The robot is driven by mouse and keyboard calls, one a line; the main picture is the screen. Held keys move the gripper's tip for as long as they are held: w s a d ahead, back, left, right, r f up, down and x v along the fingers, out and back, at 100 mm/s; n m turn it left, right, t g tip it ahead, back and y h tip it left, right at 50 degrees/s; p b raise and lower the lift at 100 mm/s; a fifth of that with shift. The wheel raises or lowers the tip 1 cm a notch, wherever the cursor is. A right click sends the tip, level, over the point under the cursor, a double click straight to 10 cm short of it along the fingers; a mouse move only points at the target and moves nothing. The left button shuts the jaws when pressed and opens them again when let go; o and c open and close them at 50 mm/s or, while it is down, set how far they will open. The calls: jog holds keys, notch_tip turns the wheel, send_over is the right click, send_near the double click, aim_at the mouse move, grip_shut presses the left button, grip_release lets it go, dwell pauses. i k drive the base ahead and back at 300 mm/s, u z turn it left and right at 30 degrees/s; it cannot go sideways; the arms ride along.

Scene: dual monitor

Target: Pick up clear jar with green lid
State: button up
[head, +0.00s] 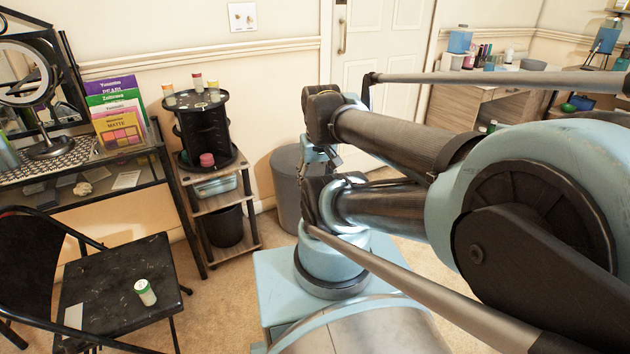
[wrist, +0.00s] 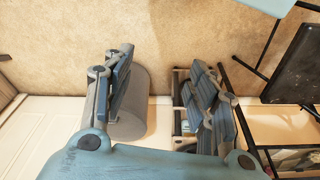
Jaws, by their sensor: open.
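My gripper's two fingers are spread wide and empty in the wrist view (wrist: 161,64). The chair seat shows at the right edge of the wrist view (wrist: 298,75), where I cannot make out the jar.
A round black organiser (head: 203,128) with several small jars tops a wooden shelf cart (head: 218,190). A grey bin (head: 287,190) stands beside it. A glass-topped desk (head: 125,165) with a mirror and colourful books is behind the chair. Carpet (head: 222,285) is clear right of the chair.

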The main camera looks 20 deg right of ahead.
aim_at(143, 289)
jog(key=u, duration=1.8)
